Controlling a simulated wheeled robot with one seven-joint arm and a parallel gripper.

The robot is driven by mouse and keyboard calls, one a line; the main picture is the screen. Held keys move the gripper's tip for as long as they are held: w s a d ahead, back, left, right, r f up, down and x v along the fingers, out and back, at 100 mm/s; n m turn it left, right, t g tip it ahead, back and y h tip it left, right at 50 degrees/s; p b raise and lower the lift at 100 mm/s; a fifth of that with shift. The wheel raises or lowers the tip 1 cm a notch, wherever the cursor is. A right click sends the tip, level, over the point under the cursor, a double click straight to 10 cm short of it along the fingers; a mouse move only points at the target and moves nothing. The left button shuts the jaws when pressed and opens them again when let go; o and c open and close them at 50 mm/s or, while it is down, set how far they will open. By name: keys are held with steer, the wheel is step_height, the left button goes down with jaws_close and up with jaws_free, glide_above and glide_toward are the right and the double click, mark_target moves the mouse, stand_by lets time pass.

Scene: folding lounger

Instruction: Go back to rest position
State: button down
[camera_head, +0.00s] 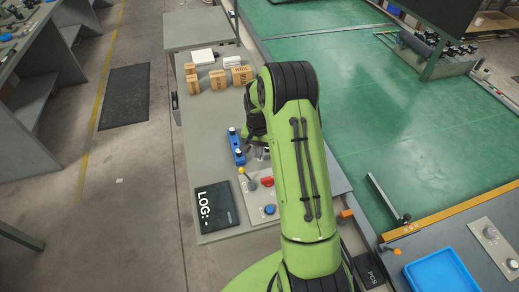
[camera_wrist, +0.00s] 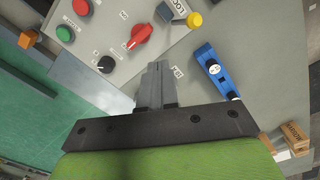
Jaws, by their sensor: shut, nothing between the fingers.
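My gripper is seen from behind in the wrist view (camera_wrist: 157,72), its grey fingers together with nothing between them. It is above the grey workbench, near a control panel (camera_wrist: 140,30) with a red rotary knob, a black knob, and red and green buttons. In the head view my green arm reaches over the bench and mostly hides the gripper. The control panel (camera_head: 257,196) lies beside and partly behind my arm there. I cannot tell from these frames whether the fingers touch the bench.
A blue tool-like part (camera_head: 236,146) lies left of my arm, also in the wrist view (camera_wrist: 216,70). A black "LOG:" sign (camera_head: 217,206) and several cardboard boxes (camera_head: 218,80) are on the bench. A blue tray (camera_head: 440,272) stands right. Green floor (camera_head: 400,120) is open.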

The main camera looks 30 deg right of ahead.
steer(key=s+a+r+n+t, duration=0.15)
steer(key=s+a+r, duration=0.25)
steer(key=r, duration=0.5)
steer(key=s+a+r+n+t, duration=0.1)
steer(key=s+a+r+n, duration=0.25)
steer(key=r, duration=0.65)
steer(key=s+a+r+n+t, duration=0.1)
steer(key=s+a+r+n, duration=0.1)
steer(key=s, duration=0.7)
steer(key=s+a+r+n+t+b, duration=0.1)
steer(key=s+a, duration=0.3)
steer(key=s, duration=0.5)
steer(key=shift+s+a+r+n+t, duration=0.15)
steer(key=shift+a+r+n+t, duration=0.3)
steer(key=shift+r, duration=0.45)
steer(key=shift+d, duration=0.1)
steer(key=shift+d, duration=0.15)
